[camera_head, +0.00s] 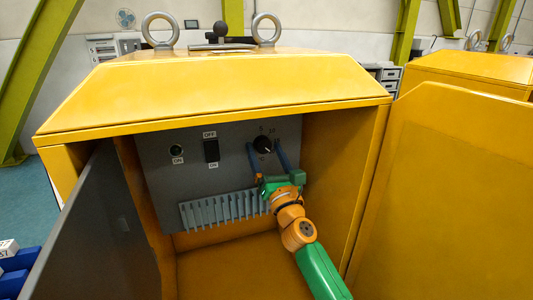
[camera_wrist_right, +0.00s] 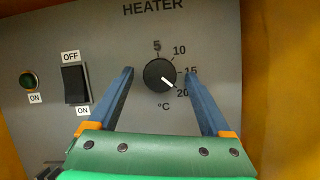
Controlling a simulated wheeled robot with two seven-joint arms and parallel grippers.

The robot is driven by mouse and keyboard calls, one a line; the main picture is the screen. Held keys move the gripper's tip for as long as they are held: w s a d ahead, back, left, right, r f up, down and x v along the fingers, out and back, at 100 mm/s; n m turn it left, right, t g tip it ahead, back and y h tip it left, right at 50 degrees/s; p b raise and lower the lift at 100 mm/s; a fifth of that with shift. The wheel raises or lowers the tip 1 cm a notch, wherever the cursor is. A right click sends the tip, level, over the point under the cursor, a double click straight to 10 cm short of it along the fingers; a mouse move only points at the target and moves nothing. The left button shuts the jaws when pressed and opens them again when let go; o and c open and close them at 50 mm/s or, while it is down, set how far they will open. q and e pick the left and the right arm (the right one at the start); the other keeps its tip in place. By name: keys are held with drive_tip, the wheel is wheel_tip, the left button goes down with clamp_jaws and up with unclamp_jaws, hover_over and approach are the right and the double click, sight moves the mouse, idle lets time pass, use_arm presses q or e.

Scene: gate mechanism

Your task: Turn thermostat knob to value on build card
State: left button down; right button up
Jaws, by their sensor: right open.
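The thermostat knob (camera_head: 262,144) is a black dial on the grey panel inside the yellow cabinet. In the right wrist view the knob (camera_wrist_right: 155,72) has a white pointer aimed down-right, close to the 20 mark on a scale labelled 5, 10, 15, 20 °C. My right gripper (camera_head: 264,146) is open, its blue fingers (camera_wrist_right: 159,76) on the left and right of the knob, with visible gaps to it. Whether the fingertips reach as deep as the knob is unclear. No build card is visible. My left gripper is out of view.
The panel also carries a green ON light (camera_wrist_right: 29,80), a black OFF/ON switch (camera_wrist_right: 75,84) and a finned grille (camera_head: 222,210) below. An open grey door (camera_head: 95,235) stands at left, and the cabinet's yellow side wall (camera_head: 345,180) is close at right.

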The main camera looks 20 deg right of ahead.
drive_tip(key=shift+s, duration=0.1)
clamp_jaws()
drive_tip(key=shift+n, duration=0.3)
drive_tip(key=n+y+p, duration=0.1)
drive_tip(key=n, duration=0.1)
drive_tip(key=n+y+p, duration=0.1)
drive_tip(key=n, duration=0.1)
drive_tip(key=shift+d+r+n+y, duration=0.15)
drive_tip(key=shift+n+y, duration=0.15)
drive_tip(key=shift+n, duration=0.1)
drive_tip(key=shift+d+n+g+y+p, duration=0.1)
drive_tip(key=shift+n+g+y+p, duration=0.4)
drive_tip(key=shift+n, duration=1.25)
drive_tip(key=shift+d+n+g+y+p, duration=0.1)
drive_tip(key=shift+n+g+y, duration=0.5)
drive_tip(key=shift+n+y, duration=0.85)
drive_tip(key=shift+n+h, duration=0.35)
drive_tip(key=shift+n, duration=0.15)
unclamp_jaws()
